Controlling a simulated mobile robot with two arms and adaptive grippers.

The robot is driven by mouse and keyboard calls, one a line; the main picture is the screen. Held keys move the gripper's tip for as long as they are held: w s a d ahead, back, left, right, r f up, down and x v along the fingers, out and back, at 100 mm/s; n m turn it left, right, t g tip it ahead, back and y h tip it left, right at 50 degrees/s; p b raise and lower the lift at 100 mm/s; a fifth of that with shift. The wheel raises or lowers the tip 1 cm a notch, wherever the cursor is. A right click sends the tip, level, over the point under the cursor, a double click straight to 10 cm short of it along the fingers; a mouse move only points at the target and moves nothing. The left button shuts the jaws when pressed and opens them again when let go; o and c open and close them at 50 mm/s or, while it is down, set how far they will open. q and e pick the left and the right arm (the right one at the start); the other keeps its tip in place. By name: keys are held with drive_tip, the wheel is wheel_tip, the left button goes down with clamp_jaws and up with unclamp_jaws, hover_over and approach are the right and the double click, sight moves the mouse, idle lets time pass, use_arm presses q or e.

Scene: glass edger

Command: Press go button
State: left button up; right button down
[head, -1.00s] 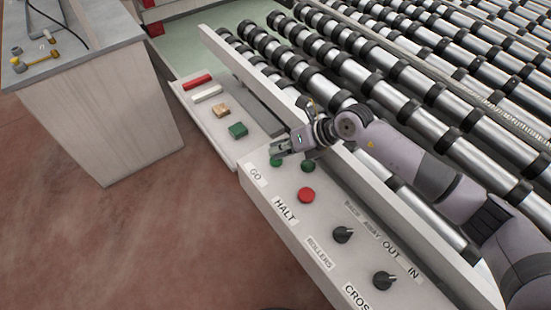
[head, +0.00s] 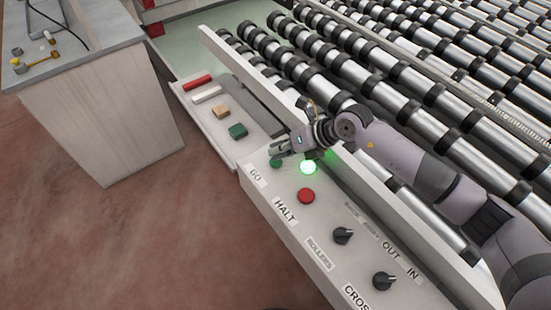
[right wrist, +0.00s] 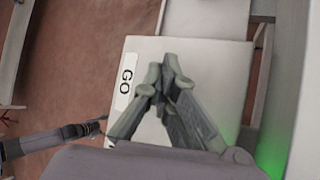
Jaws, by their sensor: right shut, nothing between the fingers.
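The green go button (head: 277,163) sits on the pale control panel by the GO label (head: 255,173). My right gripper (head: 276,152) is shut and empty. Its fingertips are at the go button and partly cover it; I cannot tell whether they touch it. In the right wrist view the closed fingers (right wrist: 163,73) point at the panel near the GO label (right wrist: 126,81), and the button is hidden behind them. A dark arm part, probably my left arm (right wrist: 60,137), shows at the lower left there; its jaws are unclear.
A red HALT button (head: 306,195) and two black knobs (head: 343,235) lie further along the panel. A tray (head: 219,145) with coloured blocks is beyond the GO end. Conveyor rollers (head: 310,68) run behind a raised rail. A workbench (head: 105,110) stands left across open floor.

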drive_tip(key=shift+r+p, duration=2.15)
drive_tip(key=shift+r, duration=0.9)
